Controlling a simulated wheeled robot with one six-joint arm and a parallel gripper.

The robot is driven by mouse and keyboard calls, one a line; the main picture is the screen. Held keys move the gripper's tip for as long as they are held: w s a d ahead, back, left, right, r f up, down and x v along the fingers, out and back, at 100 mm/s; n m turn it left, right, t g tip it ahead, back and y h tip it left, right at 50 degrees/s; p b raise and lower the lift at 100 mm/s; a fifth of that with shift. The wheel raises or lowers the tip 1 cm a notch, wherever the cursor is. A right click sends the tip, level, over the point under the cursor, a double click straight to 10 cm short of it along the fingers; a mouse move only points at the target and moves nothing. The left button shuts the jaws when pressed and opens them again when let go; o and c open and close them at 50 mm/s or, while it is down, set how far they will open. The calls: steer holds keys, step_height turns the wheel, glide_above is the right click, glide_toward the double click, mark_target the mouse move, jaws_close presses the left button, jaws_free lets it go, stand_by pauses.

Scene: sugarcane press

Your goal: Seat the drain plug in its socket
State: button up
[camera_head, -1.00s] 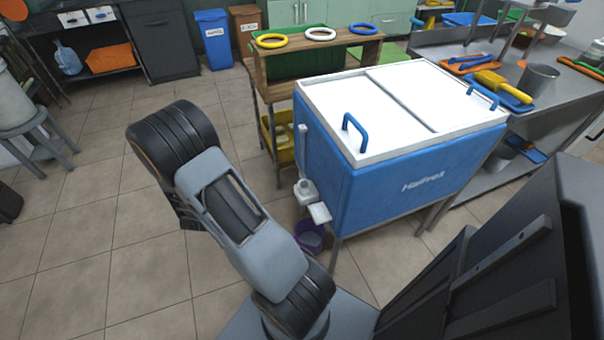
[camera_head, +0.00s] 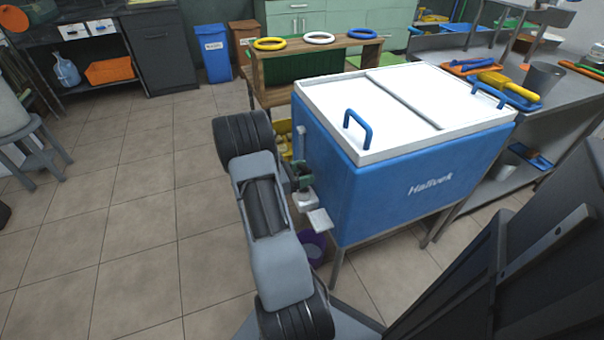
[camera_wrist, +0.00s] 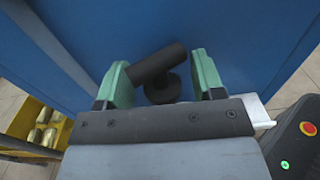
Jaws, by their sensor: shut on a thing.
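The black drain plug (camera_wrist: 156,66), with a T-shaped handle, is between the green fingers of my gripper (camera_wrist: 163,82) in the wrist view. My gripper is shut on it. The blue wall of the chest (camera_wrist: 190,28) lies just beyond. In the camera_head view my gripper (camera_head: 302,172) is at the left side of the blue chest (camera_head: 410,190), just above a white fitting (camera_head: 304,201). The plug is too small to make out there. I cannot make out the socket in either view. Whether the plug touches the chest cannot be told.
A white ledge (camera_head: 319,220) juts out below the fitting, above a purple bucket (camera_head: 312,246). A wooden rack with coloured rings (camera_head: 318,38) stands behind the chest. A steel bench (camera_head: 570,92) is at the right. The floor at left is open.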

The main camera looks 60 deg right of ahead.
steer(key=shift+f+b, duration=2.15)
steer(key=shift+f, duration=0.5)
steer(key=shift+w+a+r+p, duration=0.1)
steer(key=shift+p, duration=0.3)
steer(key=shift+f+b, duration=0.4)
steer(key=shift+f, duration=0.3)
steer(key=o, duration=0.7)
steer(key=shift+a, duration=0.1)
steer(key=p+v, duration=0.1)
steer(key=v, duration=0.9)
steer(key=shift+w+a, duration=0.3)
